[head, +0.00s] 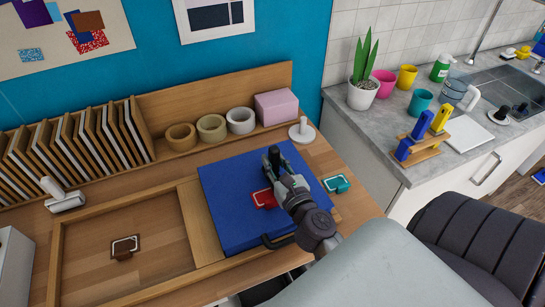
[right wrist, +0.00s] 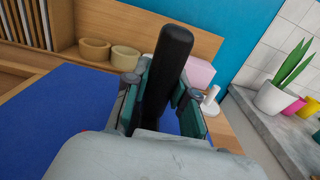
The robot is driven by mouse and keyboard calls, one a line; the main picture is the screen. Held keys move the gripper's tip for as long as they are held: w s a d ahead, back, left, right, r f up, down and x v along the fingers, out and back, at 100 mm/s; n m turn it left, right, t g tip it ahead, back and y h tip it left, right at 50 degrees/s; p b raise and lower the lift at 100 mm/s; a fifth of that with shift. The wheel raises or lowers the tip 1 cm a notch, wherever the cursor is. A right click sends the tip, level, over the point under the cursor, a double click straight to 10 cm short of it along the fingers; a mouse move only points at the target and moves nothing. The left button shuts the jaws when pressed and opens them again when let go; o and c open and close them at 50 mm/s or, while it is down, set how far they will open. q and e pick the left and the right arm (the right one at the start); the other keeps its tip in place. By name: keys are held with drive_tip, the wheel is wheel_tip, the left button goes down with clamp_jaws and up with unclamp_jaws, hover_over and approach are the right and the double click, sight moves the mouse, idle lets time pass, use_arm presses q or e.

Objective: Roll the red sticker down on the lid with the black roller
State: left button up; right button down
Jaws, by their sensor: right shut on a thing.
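The blue lid (head: 225,185) lies flat on the wooden desk, with a dark handle at its front edge. The red sticker (head: 263,199) with a white outline is on the lid, just left of my right arm, which may hide part of it. My right gripper (head: 277,164) is over the lid, behind the sticker, and is shut on the black roller (head: 274,155). In the right wrist view the black roller (right wrist: 165,65) stands up between the fingers; its lower part is hidden. I cannot tell whether it touches the lid. My left gripper is not in view.
A teal sticker (head: 337,183) lies right of the lid, a brown one (head: 125,246) in the desk recess at left. A white roller (head: 64,196) lies at left. Several tape rolls (head: 211,127) and a pink box (head: 276,107) stand behind. A counter (head: 395,125) is at right.

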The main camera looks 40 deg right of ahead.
drive_tip(key=shift+a, duration=0.1)
drive_tip(key=shift+w+a, duration=0.25)
drive_tip(key=shift+a, duration=0.85)
drive_tip(key=shift+w+a, duration=0.3)
drive_tip(key=shift+a, duration=0.75)
drive_tip(key=shift+w+a, duration=0.25)
drive_tip(key=shift+a, duration=0.85)
drive_tip(key=shift+s+d+p, duration=0.15)
drive_tip(key=shift+s+d, duration=0.1)
drive_tip(key=shift+d, duration=0.85)
drive_tip(key=shift+s+d+p, duration=0.15)
drive_tip(key=shift+s+d, duration=0.15)
drive_tip(key=shift+d, duration=0.85)
drive_tip(key=shift+s+d+p, duration=0.15)
drive_tip(key=shift+s+d, duration=0.1)
drive_tip(key=shift+d, duration=0.85)
drive_tip(key=shift+a, duration=0.1)
drive_tip(key=shift+w+a, duration=0.2)
drive_tip(key=shift+a, duration=0.6)
drive_tip(key=shift+w+a, duration=0.2)
drive_tip(key=shift+a, duration=0.6)
